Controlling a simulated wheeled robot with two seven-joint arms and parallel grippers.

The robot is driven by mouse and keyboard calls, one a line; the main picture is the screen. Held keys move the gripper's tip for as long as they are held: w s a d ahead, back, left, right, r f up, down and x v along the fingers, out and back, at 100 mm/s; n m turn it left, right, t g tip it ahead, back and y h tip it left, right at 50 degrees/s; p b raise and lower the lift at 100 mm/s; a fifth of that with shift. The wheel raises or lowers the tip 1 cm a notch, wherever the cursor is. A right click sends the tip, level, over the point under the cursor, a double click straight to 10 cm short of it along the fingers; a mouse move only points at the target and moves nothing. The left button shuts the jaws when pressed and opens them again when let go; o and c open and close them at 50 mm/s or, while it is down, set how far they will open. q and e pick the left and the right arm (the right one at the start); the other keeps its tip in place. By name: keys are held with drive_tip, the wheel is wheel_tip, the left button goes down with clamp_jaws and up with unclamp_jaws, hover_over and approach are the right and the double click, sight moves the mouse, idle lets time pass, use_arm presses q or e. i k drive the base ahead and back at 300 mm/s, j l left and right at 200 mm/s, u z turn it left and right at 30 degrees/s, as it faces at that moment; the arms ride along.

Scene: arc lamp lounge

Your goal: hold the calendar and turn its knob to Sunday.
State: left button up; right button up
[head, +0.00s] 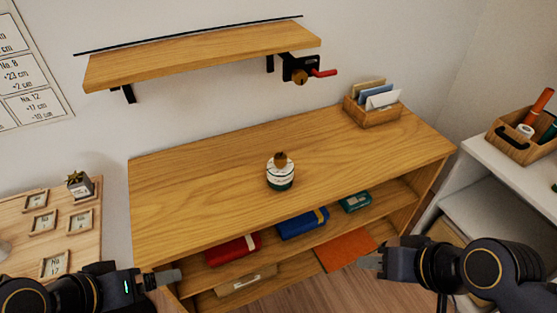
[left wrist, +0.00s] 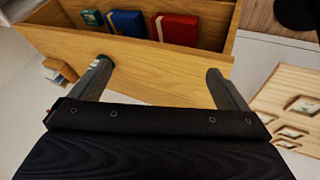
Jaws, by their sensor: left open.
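The calendar (head: 281,175) is a small round white and dark green drum with a brown knob (head: 280,159) on top. It stands upright near the middle of the wooden desk top (head: 205,180) in the head view. Its lettering is too small to read. My left gripper (head: 172,277) is at the lower left, in front of the desk and away from the calendar. In the left wrist view its two fingers (left wrist: 160,68) are wide apart with nothing between them. My right gripper (head: 369,262) is at the lower right, apart from the calendar; its finger gap is unclear.
A letter holder (head: 372,113) stands at the desk's back right. A wall shelf (head: 205,55) and a clamp with a red handle (head: 301,69) hang above. Red (head: 232,249), blue (head: 302,223) and green (head: 355,201) items lie below the desk top. The top around the calendar is clear.

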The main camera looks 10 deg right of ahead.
sight(280, 159)
drive_tip(key=l+u, duration=0.2)
drive_tip(key=u, duration=0.2)
drive_tip(key=l+u, duration=0.25)
drive_tip(key=u, duration=0.2)
drive_tip(key=l+u, duration=0.25)
drive_tip(key=u, duration=0.15)
drive_tip(key=l+u, duration=0.1)
drive_tip(key=l, duration=0.35)
drive_tip(key=k+l+u, duration=0.15)
drive_tip(key=l, duration=0.3)
drive_tip(key=l+u, duration=0.1)
drive_tip(key=l, duration=0.3)
drive_tip(key=k+l+u, duration=0.15)
drive_tip(key=l, duration=0.65)
